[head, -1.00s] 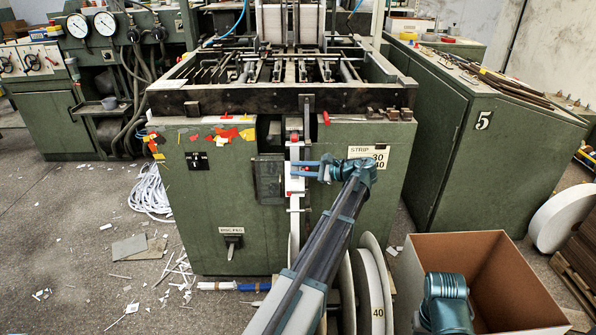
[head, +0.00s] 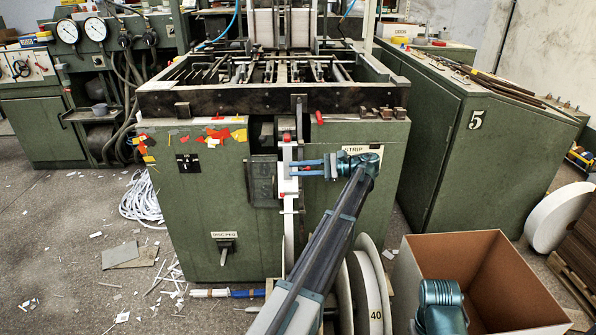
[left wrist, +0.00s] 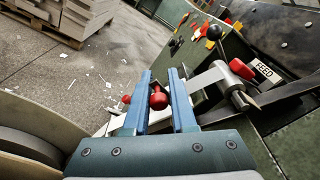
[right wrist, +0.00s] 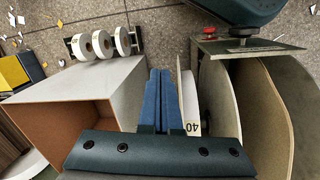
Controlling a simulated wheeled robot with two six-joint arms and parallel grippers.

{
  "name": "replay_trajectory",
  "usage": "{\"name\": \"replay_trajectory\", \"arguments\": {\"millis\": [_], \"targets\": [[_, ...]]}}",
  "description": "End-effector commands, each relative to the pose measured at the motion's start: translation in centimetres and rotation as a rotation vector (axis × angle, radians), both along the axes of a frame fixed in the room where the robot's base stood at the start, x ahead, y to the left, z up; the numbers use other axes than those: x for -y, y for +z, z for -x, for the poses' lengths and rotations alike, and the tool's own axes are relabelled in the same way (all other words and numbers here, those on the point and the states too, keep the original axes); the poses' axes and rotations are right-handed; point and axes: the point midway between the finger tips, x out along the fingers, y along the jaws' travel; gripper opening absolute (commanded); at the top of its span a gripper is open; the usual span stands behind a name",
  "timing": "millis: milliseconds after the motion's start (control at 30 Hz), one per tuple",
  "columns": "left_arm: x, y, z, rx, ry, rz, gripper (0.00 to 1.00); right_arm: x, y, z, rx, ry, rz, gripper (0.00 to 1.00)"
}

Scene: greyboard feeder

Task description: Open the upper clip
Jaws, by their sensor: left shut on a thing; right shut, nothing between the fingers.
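My left gripper (head: 298,168) reaches the white strip channel on the front of the green machine (head: 220,200). In the left wrist view, its two blue fingers (left wrist: 160,84) are closed on a red ball knob (left wrist: 158,100), which appears to be the upper clip's. White parts behind the knob are partly hidden by the fingers. A small red piece (head: 286,138) shows higher on the channel. My right gripper (right wrist: 161,80) is shut and empty, beside the cardboard box; the head view shows only part of that arm.
Strip reels (head: 372,290) stand below my left arm. An open cardboard box (head: 410,265) is at lower right. Floor at left holds paper scraps.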

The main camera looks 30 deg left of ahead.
Motion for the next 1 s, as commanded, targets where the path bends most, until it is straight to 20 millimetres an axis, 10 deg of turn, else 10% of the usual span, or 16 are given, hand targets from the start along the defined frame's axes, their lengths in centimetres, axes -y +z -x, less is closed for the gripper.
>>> {"name": "replay_trajectory", "arguments": {"millis": [233,267,400,1000], "targets": [[0.2,-0.2,0.4,-0.002,0.007,0.010,0.00,0.0,-0.1,0.0,0.000,0.000,0.000,0.00],[0.2,-0.2,0.4,-0.002,0.007,0.010,0.26,0.0,-0.1,0.0,0.000,0.000,0.000,0.00],[0.2,-0.2,0.3,-0.002,0.005,0.009,0.50,0.0,0.0,0.0,0.000,0.000,0.000,0.00],[-0.5,1.6,0.3,-0.001,0.002,0.005,0.50,0.0,1.7,0.0,-0.001,-0.001,-0.002,0.00]]}}
